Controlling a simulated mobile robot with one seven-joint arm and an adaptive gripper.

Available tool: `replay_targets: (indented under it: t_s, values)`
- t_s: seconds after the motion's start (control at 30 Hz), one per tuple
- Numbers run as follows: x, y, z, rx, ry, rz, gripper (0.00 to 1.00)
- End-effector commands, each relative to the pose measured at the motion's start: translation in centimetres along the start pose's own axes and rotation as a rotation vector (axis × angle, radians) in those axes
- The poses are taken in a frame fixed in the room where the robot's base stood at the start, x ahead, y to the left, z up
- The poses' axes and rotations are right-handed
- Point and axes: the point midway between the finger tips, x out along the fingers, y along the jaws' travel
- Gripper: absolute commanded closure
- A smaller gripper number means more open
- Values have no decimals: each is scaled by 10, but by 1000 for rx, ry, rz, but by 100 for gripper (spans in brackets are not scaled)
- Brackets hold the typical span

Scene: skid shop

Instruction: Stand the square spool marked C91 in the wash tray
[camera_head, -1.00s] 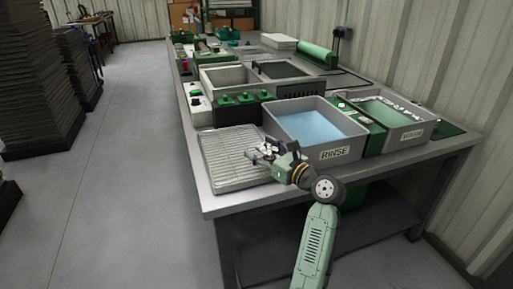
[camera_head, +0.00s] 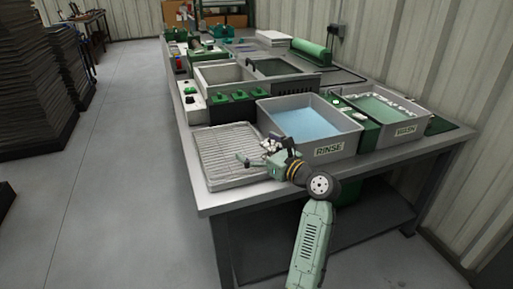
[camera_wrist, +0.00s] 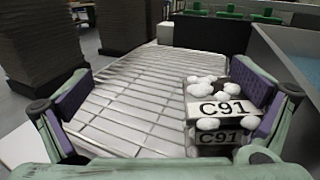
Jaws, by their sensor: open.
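The spool marked C91 (camera_wrist: 220,112) shows in the wrist view as a pale block with dark C91 labels and white foamy lumps on and around it. It rests at the right side of a ribbed pale draining rack (camera_wrist: 125,95). My gripper (camera_wrist: 165,105) is open, with the spool between its fingers, much closer to the right finger; whether they touch is unclear. In the head view my gripper (camera_head: 264,150) is low over the rack's right side.
A tray labelled RINSE (camera_head: 348,140) with blue liquid stands just right of the rack. A green-topped strip (camera_head: 364,130) separates the two liquid trays. Dark containers with green tops (camera_head: 240,107) stand behind the rack. The bench's front edge lies close below my gripper.

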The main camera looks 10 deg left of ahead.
Motion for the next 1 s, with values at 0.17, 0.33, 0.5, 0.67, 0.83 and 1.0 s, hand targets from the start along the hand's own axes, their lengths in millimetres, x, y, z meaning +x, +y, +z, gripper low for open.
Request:
replay_targets:
  t_s: [0.17, 0.33, 0.5, 0.67, 0.83, 1.0]
  values:
    - [0, 0, 6, -2, -2, 0, 0]
    - [0, 0, 32, -7, -4, 0, 0]
    - [0, 0, 67, -6, -4, 0, 0]
    - [0, 0, 90, -4, -3, 0, 0]
    - [0, 0, 100, -1, -1, -1, 0]
    - [0, 0, 101, 0, -1, 0, 0]
